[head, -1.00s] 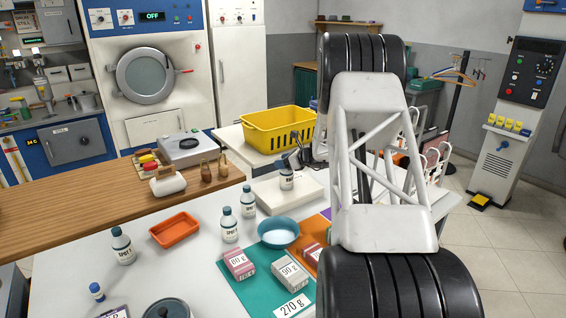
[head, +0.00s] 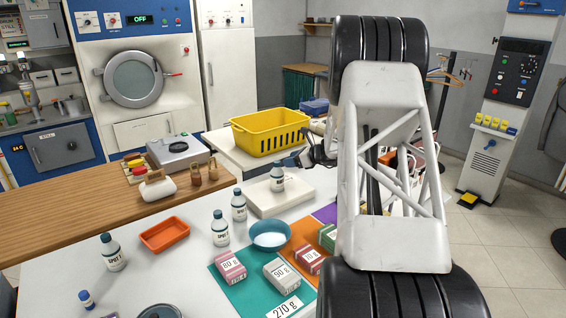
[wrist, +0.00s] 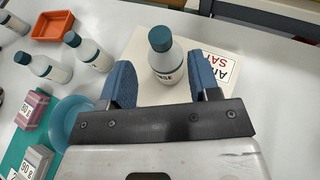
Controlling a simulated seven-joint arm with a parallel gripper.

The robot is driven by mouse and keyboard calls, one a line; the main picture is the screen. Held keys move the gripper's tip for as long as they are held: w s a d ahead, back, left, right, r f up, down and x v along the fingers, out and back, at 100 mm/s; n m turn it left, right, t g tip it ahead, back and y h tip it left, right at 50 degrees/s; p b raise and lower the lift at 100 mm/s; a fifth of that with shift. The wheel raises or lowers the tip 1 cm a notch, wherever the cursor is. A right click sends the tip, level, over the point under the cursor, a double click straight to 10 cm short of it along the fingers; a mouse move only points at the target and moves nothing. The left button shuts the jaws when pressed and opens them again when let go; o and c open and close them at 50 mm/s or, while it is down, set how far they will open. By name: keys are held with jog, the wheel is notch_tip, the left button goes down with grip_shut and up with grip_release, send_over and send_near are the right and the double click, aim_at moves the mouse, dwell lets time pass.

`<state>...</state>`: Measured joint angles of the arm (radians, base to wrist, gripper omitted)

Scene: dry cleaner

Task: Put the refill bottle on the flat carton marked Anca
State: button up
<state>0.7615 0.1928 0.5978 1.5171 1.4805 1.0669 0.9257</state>
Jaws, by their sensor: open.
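A white bottle with a dark teal cap (head: 277,179) stands upright on the flat pale carton (head: 262,208). In the wrist view the bottle (wrist: 166,62) has a label ending in "NSE", and the carton (wrist: 140,93) has a label partly reading "An" and "SA", cut by my finger. My gripper (head: 304,158) is open, above and right of the bottle in the head view. In the wrist view its blue fingers (wrist: 162,76) are spread on either side of the bottle, with gaps showing on both sides.
Similar bottles (head: 220,228) stand left of the carton, near a blue bowl (head: 270,235) and small weight-marked boxes (head: 281,275). An orange tray (head: 165,234) lies further left. A yellow basket (head: 262,139) stands behind.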

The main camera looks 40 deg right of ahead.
jog(key=shift+v, duration=1.4)
jog(key=s+a+r+n+g, duration=0.2)
jog(key=s+a+r+n, duration=0.25)
jog(key=a, duration=0.75)
jog(key=s+a+r+n+g, duration=0.3)
jog(key=s+a+r+n, duration=0.15)
jog(key=a, duration=0.65)
jog(key=s+a+r+n+g, duration=0.25)
jog(key=s+a+n, duration=0.2)
jog(key=a, duration=0.75)
jog(key=s+a+r+n+g+h, duration=0.2)
jog(key=s+a+r+n+h, duration=0.1)
jog(key=s+a+n, duration=0.8)
jog(key=s+a+f+n+h, duration=0.1)
jog(key=s+a+n, duration=0.1)
jog(key=s, duration=0.7)
jog(key=s+a+f+n+h, duration=0.1)
jog(key=s+a+n+h, duration=0.1)
jog(key=s, duration=0.7)
jog(key=shift+s+a+f+n, duration=0.25)
jog(key=shift+a+n, duration=0.2)
jog(key=shift+n, duration=0.5)
